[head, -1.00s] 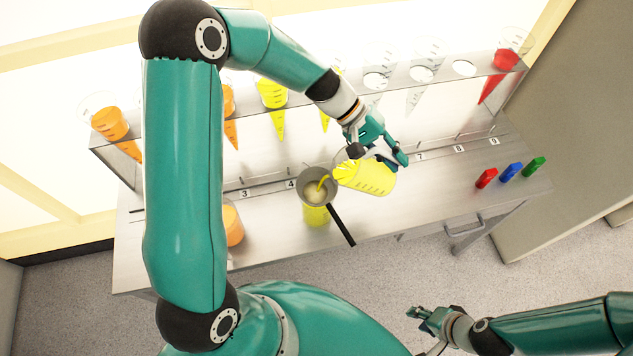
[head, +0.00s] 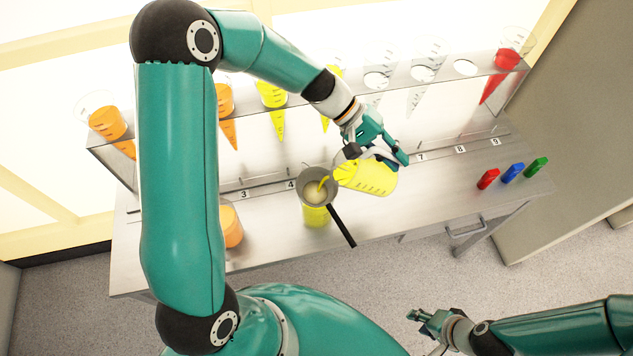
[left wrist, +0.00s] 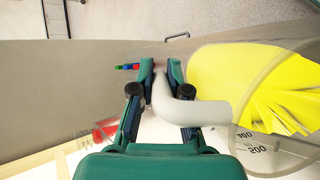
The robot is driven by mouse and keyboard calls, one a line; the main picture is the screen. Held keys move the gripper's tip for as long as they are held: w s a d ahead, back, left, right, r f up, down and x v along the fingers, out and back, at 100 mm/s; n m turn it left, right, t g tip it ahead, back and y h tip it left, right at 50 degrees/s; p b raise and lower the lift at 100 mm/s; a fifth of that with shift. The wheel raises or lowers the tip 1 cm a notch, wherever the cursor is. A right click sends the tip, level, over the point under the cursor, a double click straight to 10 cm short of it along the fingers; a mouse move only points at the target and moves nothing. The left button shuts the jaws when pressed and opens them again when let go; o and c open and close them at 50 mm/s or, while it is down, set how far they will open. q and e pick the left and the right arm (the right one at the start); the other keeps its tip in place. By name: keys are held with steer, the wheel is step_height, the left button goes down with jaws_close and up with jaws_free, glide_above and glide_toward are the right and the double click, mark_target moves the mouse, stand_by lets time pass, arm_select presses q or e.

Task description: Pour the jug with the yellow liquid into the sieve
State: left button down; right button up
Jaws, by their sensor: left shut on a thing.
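The jug with the yellow liquid (head: 369,177) is tilted to the left above the bench, and a yellow stream runs from its lip into the sieve (head: 306,191). My left gripper (head: 391,155) is shut on the jug at its right side. In the left wrist view, the fingers (left wrist: 160,75) are around the pale handle (left wrist: 186,108), beside the yellow liquid (left wrist: 245,85). The grey sieve, with a black handle, sits on a vessel with yellow liquid (head: 317,216). My right gripper (head: 418,317) is low, away from the bench; its finger gap is too small to judge.
A clear shelf (head: 345,93) behind holds cones of orange, yellow and red, and some empty ones. An orange vessel (head: 231,226) stands left on the bench. Red (head: 488,179), blue (head: 512,172) and green (head: 536,167) small blocks lie at the right. The bench between jug and blocks is clear.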

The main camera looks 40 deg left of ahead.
arm_select(q)
steer(key=shift+s+a+r+h+b, duration=0.15)
steer(key=shift+a+r+h+b, duration=0.2)
steer(key=shift+b, duration=0.4)
stand_by(1.2)
steer(key=shift+d, duration=0.15)
steer(key=y+p, duration=0.1)
steer(key=p, duration=0.2)
steer(key=w+d+g+y+p, duration=0.1)
steer(key=p, duration=0.3)
steer(key=shift+d+f, duration=0.1)
steer(key=shift+d, duration=0.1)
steer(key=shift+w+d+f+y+p, duration=0.1)
steer(key=shift+f+y+p, duration=0.25)
steer(key=shift+p, duration=0.25)
steer(key=shift+f+n+g+b, duration=0.3)
steer(key=shift+f+b, duration=0.1)
steer(key=shift+b, duration=0.15)
steer(key=shift+w, duration=0.1)
steer(key=shift+d+f+y, duration=0.1)
steer(key=shift+d+y, duration=0.05)
steer(key=shift+y, duration=0.25)
